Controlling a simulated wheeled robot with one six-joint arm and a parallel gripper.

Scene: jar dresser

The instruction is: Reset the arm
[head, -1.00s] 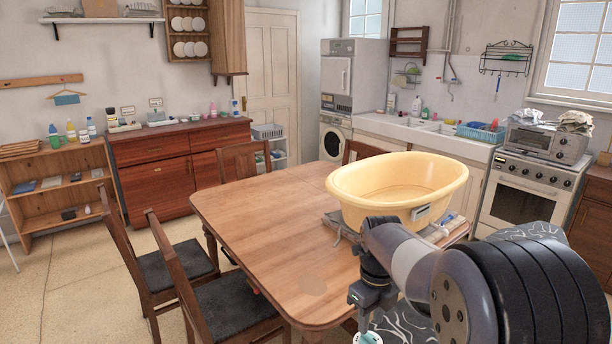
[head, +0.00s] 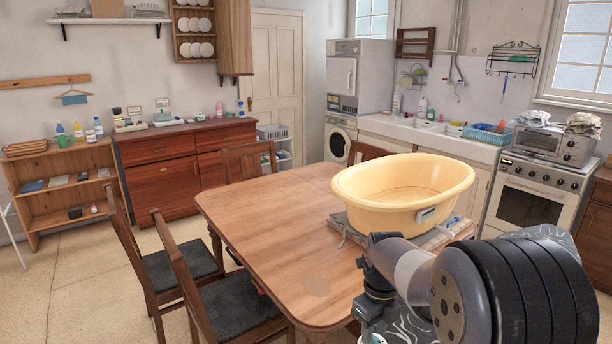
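My arm is at the lower right of the head view, bent in front of the table's near right corner. The end of my arm points down and runs to the bottom edge of the picture. My gripper's fingers do not show clearly, so I cannot see whether they hold anything.
A wooden table (head: 265,235) fills the middle, with a yellow tub (head: 400,205) on its right side, close behind my arm. Chairs (head: 225,300) stand at the table's left. A red-brown dresser (head: 160,185) and a low shelf (head: 62,170) line the back left. Open floor (head: 90,290) lies left.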

